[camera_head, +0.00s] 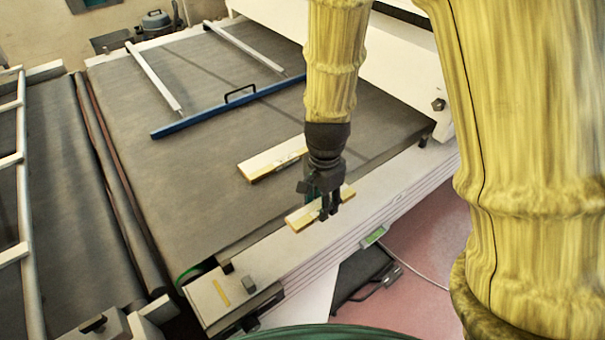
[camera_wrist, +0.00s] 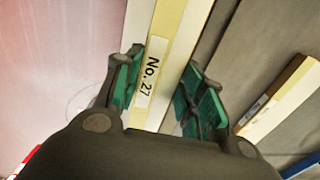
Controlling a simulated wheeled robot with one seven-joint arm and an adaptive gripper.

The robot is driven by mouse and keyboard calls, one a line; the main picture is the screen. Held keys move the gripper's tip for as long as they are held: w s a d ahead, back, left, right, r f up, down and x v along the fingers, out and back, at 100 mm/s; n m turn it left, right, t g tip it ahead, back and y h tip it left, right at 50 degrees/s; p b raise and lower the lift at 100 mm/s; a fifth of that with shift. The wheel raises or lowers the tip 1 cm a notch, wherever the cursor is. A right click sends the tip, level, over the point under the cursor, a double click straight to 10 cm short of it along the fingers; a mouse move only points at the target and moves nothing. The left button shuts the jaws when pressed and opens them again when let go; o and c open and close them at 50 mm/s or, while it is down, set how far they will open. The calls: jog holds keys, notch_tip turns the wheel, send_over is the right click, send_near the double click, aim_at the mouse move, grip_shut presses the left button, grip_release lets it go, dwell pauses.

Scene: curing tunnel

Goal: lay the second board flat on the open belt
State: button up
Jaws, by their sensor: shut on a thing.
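My gripper (camera_head: 327,208) is shut on a pale board with a yellowish edge (camera_head: 305,215). In the wrist view this board (camera_wrist: 170,45) runs between the green finger pads and bears a label reading "No. 27". In the head view it appears over the belt's near right edge, by the white side rail; its exact height is hard to tell. Another pale board (camera_head: 270,160) lies flat on the dark belt (camera_head: 200,170), left of and beyond my gripper. It also shows at the right of the wrist view (camera_wrist: 280,100).
A blue bar with a black handle (camera_head: 230,105) lies across the belt behind the boards, with white rails beyond it. The white side rail (camera_head: 350,215) borders the belt. A black tray-like thing (camera_head: 365,275) is on the floor. The belt's left and front part is clear.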

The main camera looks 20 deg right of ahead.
jog(key=w+p, duration=0.1)
jog(key=w, duration=0.4)
jog(key=w+f+p, duration=0.1)
jog(key=w+p, duration=0.1)
jog(key=w, duration=0.3)
jog(key=w+p, duration=0.1)
jog(key=w, duration=0.3)
jog(key=shift+w+f, duration=0.25)
jog(key=shift+w, duration=0.15)
jog(key=shift+f+p, duration=1.15)
jog(key=shift+f, duration=0.65)
jog(key=shift+f, duration=0.1)
jog(key=o, duration=1)
notch_tip(320, 180, up, 12)
jog(key=b, duration=0.4)
